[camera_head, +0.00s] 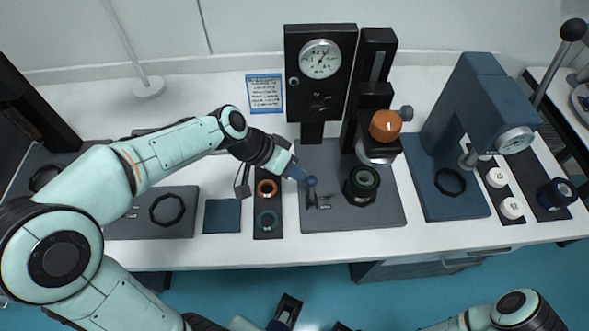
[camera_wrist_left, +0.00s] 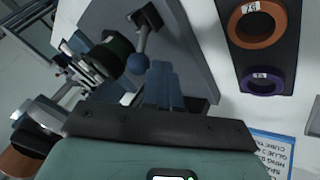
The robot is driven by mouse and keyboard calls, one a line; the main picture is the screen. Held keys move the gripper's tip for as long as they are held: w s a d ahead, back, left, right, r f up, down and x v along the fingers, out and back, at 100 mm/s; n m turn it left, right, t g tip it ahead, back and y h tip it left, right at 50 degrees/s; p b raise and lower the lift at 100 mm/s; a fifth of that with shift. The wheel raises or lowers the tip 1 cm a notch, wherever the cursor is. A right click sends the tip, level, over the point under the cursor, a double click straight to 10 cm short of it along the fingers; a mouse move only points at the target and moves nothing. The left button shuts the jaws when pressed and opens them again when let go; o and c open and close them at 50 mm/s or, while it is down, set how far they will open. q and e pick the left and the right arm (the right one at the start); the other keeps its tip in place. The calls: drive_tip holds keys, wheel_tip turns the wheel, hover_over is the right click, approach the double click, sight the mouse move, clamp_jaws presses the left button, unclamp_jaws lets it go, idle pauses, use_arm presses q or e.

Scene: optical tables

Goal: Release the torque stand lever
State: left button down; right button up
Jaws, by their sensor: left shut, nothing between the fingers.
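The torque stand has a grey base plate (camera_head: 385,213), a dark column and an orange knob (camera_head: 385,125) up high. Its lever ends in a blue ball (camera_head: 311,181) at the left part of the base; in the left wrist view the ball (camera_wrist_left: 137,63) sits on a rod running up to a dark block (camera_wrist_left: 146,17). My left gripper (camera_head: 300,174) is shut and empty, its blue fingers (camera_wrist_left: 163,87) right beside the ball. I cannot tell whether they touch it.
A dial gauge (camera_head: 320,58) stands behind on a dark panel. A dark strip with an orange ring (camera_head: 267,188) and a green ring (camera_head: 267,219) lies left of the base. A blue press (camera_head: 480,105) stands to the right. The table's front edge is clear.

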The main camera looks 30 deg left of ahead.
drive_tip(key=shift+f, duration=0.2)
use_arm(q)
drive_tip(key=shift+s+d+r+t+b, duration=0.15)
drive_tip(key=shift+s+t+b, duration=0.15)
drive_tip(key=shift+b, duration=0.25)
use_arm(e)
drive_tip(key=shift+w+f, duration=0.1)
drive_tip(key=shift+f, duration=0.15)
use_arm(q)
drive_tip(key=shift+s+r+t+y+b, duration=0.1)
drive_tip(key=shift+t+y+b, duration=0.2)
drive_tip(key=shift+b, duration=0.25)
use_arm(e)
drive_tip(key=shift+w+f, duration=0.2)
drive_tip(key=shift+f, duration=0.25)
